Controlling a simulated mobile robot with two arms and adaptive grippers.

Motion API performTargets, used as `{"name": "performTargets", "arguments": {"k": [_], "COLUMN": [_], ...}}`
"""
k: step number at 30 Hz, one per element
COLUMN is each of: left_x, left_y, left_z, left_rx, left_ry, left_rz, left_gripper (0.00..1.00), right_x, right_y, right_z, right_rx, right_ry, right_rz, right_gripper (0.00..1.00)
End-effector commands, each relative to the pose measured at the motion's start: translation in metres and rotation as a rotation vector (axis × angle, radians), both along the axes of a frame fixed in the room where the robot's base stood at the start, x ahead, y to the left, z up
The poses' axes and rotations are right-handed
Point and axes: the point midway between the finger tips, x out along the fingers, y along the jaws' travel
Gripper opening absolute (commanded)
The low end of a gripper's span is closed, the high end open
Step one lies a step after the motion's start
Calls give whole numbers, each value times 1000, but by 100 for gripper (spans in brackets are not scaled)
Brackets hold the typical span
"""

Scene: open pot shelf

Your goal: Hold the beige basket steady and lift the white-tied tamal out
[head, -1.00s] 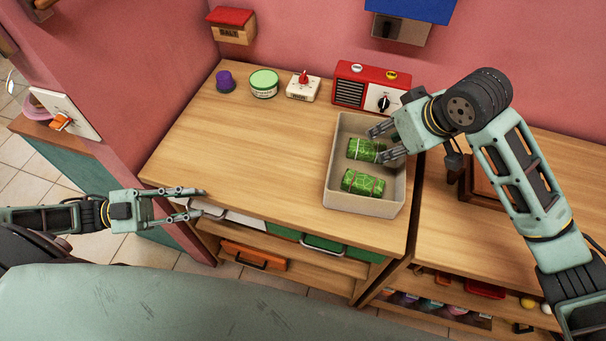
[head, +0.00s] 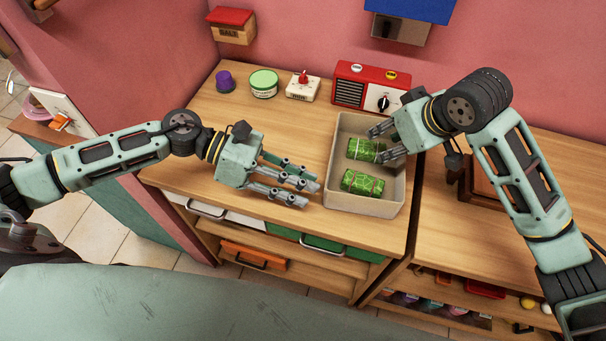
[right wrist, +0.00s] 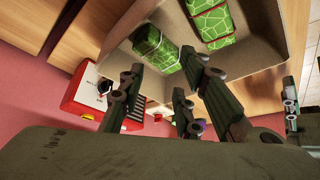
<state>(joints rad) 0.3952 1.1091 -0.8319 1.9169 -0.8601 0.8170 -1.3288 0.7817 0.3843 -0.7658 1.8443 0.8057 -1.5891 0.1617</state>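The beige basket (head: 393,187) stands on the wooden counter with two green tamales inside. The white-tied tamal (head: 362,150) lies in its far half; its white tie shows in the right wrist view (right wrist: 153,43). The red-tied tamal (head: 361,183) lies in the near half. My right gripper (head: 378,145) is open over the basket's far right part, its fingers around the white-tied tamal's right end in the head view; contact is unclear. My left gripper (head: 309,187) is open and empty, with its fingertips just left of the basket's left wall, seemingly apart from it.
A red radio (head: 349,86), a white timer (head: 303,87), a green-lidded tub (head: 263,84) and a purple-capped jar (head: 225,82) stand along the back. A wooden box (head: 482,182) is right of the basket. The counter left of the basket is clear.

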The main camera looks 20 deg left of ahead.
Motion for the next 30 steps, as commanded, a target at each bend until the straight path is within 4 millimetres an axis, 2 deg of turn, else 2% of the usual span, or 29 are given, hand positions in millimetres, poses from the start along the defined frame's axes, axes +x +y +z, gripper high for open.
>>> {"name": "performTargets", "arguments": {"k": [3,6,11,21,30], "left_x": [9,12,13,19,21], "left_y": [-3,-9,-31,-89,-112], "left_z": [1,0,-9,-33,-44], "left_rx": [34,42,39,40,42], "left_ry": [-126,-158,-156,-155,-152], "left_rz": [-19,-26,-28,-26,-24], "left_gripper": [25,25,25,25,25], "right_x": [0,0,0,0,0], "right_y": [0,0,0,0,0], "right_z": [0,0,0,0,0], "right_rx": [0,0,0,0,0], "right_ry": [0,0,0,0,0], "right_rz": [0,0,0,0,0], "right_gripper": [31,31,31,31,31]}}
